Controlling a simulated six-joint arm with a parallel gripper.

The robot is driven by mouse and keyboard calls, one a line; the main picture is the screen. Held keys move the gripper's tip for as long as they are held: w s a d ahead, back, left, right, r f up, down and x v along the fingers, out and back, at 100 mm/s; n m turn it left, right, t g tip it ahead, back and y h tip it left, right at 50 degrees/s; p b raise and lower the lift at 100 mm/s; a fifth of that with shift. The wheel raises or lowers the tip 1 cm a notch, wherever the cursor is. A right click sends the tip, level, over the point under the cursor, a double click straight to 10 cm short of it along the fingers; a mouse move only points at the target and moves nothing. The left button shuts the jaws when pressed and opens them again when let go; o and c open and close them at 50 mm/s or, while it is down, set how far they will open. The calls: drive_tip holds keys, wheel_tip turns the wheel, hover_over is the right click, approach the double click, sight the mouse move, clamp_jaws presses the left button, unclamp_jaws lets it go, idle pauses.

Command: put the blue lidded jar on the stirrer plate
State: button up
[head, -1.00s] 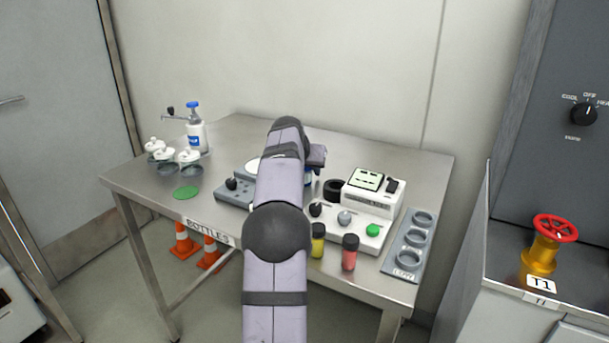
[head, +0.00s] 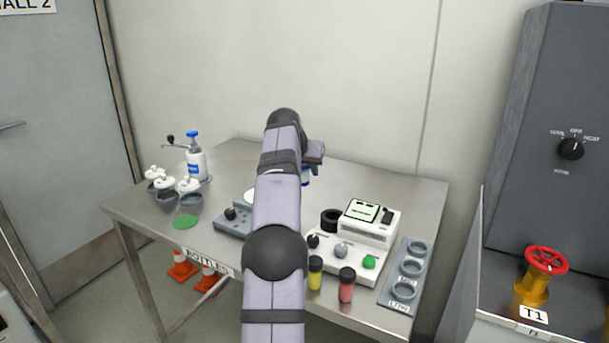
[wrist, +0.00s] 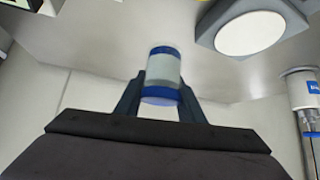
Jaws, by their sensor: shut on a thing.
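The blue lidded jar (wrist: 164,70), pale in the middle with blue at both ends, is held between the two fingers of my gripper (wrist: 160,98) in the wrist view. My gripper is shut on it. In the head view my arm hides most of the jar; a bit of blue (head: 306,178) shows just right of the arm. The stirrer plate, a grey block with a white round top (wrist: 250,33), is at the upper right of the wrist view, apart from the jar. In the head view its grey body (head: 232,225) is partly behind my arm.
A white instrument with a screen (head: 368,222), a yellow vial (head: 315,275), a red vial (head: 346,288) and a grey ring rack (head: 402,285) stand right of my arm. White-lidded pots (head: 188,190) and a blue-capped bottle (head: 196,160) stand left. The back of the table is clear.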

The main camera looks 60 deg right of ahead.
drive_tip(key=w+a+r+p, duration=0.35)
drive_tip(key=r+p, duration=0.65)
drive_tip(key=p, duration=0.5)
drive_tip(key=w+f+n+t+y+p, duration=0.1)
drive_tip(key=w+f+n+t+p, duration=0.2)
drive_tip(key=w+p, duration=0.4)
drive_tip(key=shift+w+f+n+y, duration=0.3)
drive_tip(key=shift+w+f+n, duration=0.55)
drive_tip(key=shift+w, duration=0.4)
drive_tip(key=shift+a+p, duration=0.1)
drive_tip(key=shift+p, duration=0.2)
